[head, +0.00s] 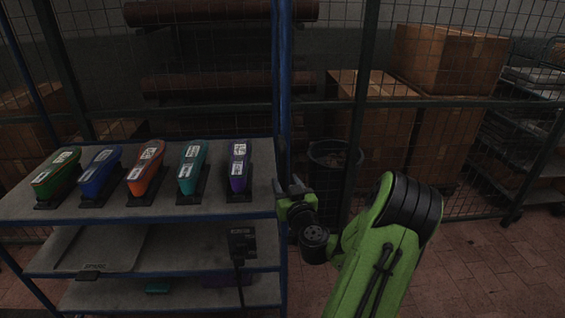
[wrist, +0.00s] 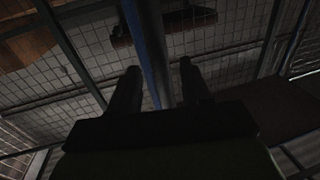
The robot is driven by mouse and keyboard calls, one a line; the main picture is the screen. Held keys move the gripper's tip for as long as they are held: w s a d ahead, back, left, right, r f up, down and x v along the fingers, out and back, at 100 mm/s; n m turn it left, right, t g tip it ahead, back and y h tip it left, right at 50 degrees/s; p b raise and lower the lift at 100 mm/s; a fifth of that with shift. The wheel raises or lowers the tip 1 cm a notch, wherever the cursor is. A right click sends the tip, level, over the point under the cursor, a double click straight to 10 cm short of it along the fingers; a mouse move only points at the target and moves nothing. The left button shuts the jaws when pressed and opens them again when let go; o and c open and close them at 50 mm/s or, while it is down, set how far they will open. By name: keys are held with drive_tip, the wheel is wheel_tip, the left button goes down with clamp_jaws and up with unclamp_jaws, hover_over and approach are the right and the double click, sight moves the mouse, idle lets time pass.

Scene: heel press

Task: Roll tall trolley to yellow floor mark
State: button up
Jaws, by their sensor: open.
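The tall trolley (head: 140,207) stands at the left in the head view, with blue corner posts and grey shelves. Several coloured shoe lasts on dark stands sit in a row on its upper shelf. No yellow floor mark is in view.
A wire mesh fence (head: 330,80) runs behind the trolley. Beyond it are brown cartons (head: 448,60), rolls (head: 215,84) and a dark bin (head: 334,160). A dark rack (head: 535,120) stands at the far right. Reddish tiled floor (head: 490,270) is clear at lower right.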

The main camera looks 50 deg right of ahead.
sight(283, 178)
drive_tip(key=p+x, duration=0.1)
drive_tip(key=x, duration=0.2)
drive_tip(key=shift+r+p, duration=0.2)
drive_tip(key=shift+p, duration=0.15)
drive_tip(key=shift+w+d+f, duration=0.2)
drive_tip(key=shift+w+d, duration=0.1)
drive_tip(key=shift+w, duration=0.05)
clamp_jaws()
